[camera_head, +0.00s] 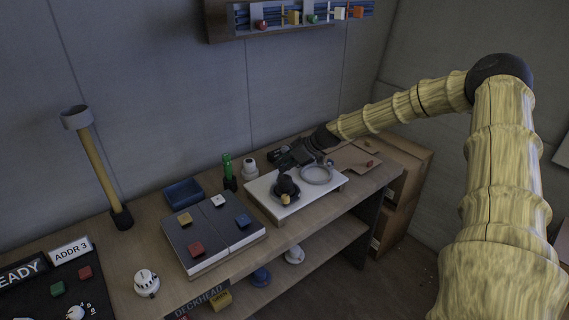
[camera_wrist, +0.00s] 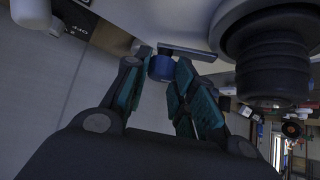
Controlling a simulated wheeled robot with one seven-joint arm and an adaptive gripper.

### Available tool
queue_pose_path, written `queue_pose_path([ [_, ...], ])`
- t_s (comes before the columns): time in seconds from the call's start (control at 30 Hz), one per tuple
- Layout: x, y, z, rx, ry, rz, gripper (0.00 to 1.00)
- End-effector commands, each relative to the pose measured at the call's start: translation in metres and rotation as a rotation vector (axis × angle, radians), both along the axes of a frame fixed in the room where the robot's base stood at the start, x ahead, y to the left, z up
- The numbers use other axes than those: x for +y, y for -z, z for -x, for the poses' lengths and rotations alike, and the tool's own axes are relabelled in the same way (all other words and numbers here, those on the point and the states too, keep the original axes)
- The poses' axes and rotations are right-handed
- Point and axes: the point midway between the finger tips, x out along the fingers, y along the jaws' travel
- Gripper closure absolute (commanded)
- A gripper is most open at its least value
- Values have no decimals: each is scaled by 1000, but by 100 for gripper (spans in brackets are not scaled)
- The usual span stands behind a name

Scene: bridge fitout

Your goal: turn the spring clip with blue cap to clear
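The blue cap (camera_wrist: 161,68) of the spring clip shows in the wrist view, between my fingertips. A flat grey bar (camera_wrist: 188,52) beside the cap looks like part of the clip. My gripper (camera_wrist: 166,64) has both fingertips close in against the cap's sides and looks shut on it. In the head view my gripper (camera_head: 290,155) is at the back edge of the white board (camera_head: 268,205), and it hides the clip there. The clip's marked positions cannot be read.
The board also bears a black knob (camera_head: 287,188) and a pale ring (camera_head: 316,175). A black ribbed part (camera_wrist: 272,65) is close to the right finger in the wrist view. A green bottle-like item (camera_head: 228,170) and a white-topped item (camera_head: 250,168) stand left of my gripper.

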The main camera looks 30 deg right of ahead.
Motion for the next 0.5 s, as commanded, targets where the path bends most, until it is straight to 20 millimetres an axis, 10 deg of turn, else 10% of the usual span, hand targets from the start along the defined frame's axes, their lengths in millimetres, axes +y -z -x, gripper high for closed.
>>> queue_pose_path([
  [0.5, 0, -3, 0, -3, 89, 3, 98],
])
